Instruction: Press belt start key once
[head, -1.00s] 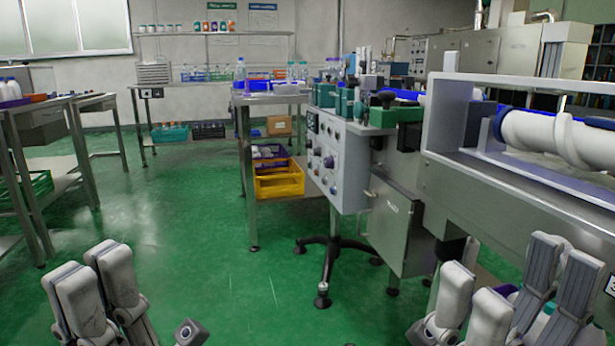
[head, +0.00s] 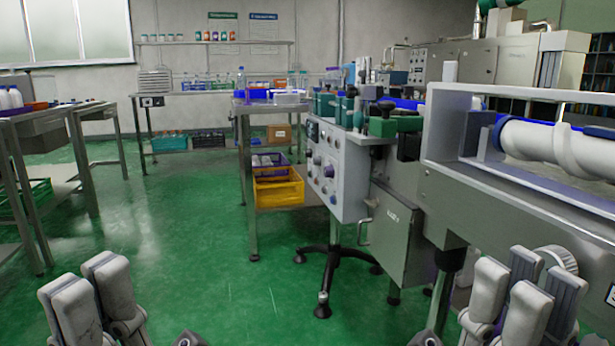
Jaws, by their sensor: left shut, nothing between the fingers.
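The machine's grey control panel (head: 338,190) faces left in the middle of the head view, with several dark knobs and round buttons on it. The parts are too small to tell which one is the belt start key. My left gripper (head: 92,295) is at the lower left, shut and empty, well away from the panel and nearer to me. My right gripper (head: 520,295) is at the lower right, in front of the machine's near side. Its fingers stand apart, with nothing seen between them. Neither gripper touches the panel.
The machine frame with a white roller (head: 550,140) fills the right side. A black-footed stand (head: 324,290) is under the panel. A steel table (head: 250,200) with a yellow crate (head: 278,190) stands behind. Green floor (head: 200,250) is open at centre left.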

